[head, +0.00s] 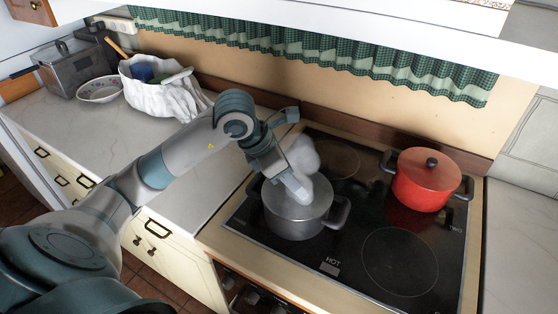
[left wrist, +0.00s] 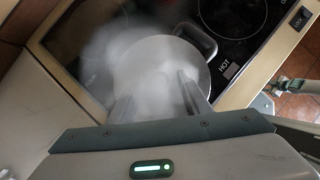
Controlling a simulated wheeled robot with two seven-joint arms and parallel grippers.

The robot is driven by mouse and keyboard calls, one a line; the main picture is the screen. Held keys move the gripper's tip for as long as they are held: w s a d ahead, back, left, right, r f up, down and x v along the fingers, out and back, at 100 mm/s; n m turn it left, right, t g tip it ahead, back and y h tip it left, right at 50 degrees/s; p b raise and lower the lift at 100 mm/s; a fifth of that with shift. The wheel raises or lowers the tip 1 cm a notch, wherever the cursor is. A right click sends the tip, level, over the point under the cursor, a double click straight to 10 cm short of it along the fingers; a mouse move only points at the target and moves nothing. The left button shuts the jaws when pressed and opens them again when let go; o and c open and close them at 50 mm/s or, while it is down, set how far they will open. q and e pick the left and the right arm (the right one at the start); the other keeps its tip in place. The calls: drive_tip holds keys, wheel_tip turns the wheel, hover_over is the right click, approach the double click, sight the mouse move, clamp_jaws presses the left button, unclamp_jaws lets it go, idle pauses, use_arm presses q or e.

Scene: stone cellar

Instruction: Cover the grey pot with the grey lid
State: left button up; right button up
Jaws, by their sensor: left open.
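The grey pot (head: 292,221) stands upright on the left front of the black hob, with dark side handles. It also shows in the left wrist view, where its handle (left wrist: 198,39) is clear. My left gripper (head: 298,190) is open, pointing down over the pot's top. In the left wrist view its fingers (left wrist: 155,97) are spread above a pale round area at the pot's top. Whitish vapour blurs this area, so I cannot tell whether the grey lid is there. I see no separate grey lid elsewhere. Part of my right arm shows at the wrist view's right edge; its jaws are unclear.
A red pot (head: 427,181) with a lid stands at the hob's back right. The hob's front right ring (head: 400,262) is free. On the left counter are a white bag (head: 160,92), a patterned bowl (head: 100,90) and a metal container (head: 72,68). The nearer counter is clear.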

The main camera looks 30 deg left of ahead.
use_arm(q)
drive_tip(key=b+v, duration=0.3)
drive_tip(key=v, duration=1.4)
use_arm(e)
drive_tip(key=shift+t, duration=0.5)
drive_tip(key=w, duration=0.1)
drive_tip(key=w+a+f, duration=0.1)
drive_tip(key=w+f, duration=0.1)
drive_tip(key=w, duration=0.1)
drive_tip(key=shift+a+f, duration=0.2)
drive_tip(key=shift+a, duration=0.2)
use_arm(q)
drive_tip(key=shift+r, duration=0.1)
use_arm(e)
drive_tip(key=shift+s, duration=0.2)
drive_tip(key=shift+d, duration=0.2)
